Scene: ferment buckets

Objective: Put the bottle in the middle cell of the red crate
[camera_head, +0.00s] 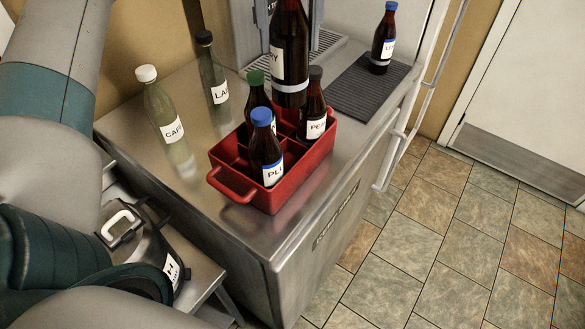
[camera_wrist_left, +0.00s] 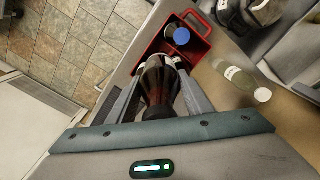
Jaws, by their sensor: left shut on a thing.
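A dark bottle (camera_head: 290,45), its white label ending in "Y", hangs upright above the far part of the red crate (camera_head: 230,185). My left gripper (camera_wrist_left: 158,78) is shut around its neck in the left wrist view, with a finger on each side. In the head view the bottle's top is cut off by the upper edge. The crate has divided cells. It holds a blue-capped bottle (camera_head: 265,150) in front, a green-capped bottle (camera_head: 256,88) at the left and a dark-capped bottle (camera_head: 313,112) at the right. The middle cells are partly hidden. My right gripper is out of view.
Clear bottles with a white cap (camera_head: 160,110) and a black cap (camera_head: 212,75) stand left of the crate on the steel counter (camera_head: 235,235). Another blue-capped dark bottle (camera_head: 383,45) stands on a ribbed black mat (camera_head: 362,98) at the right. A drip tray lies behind.

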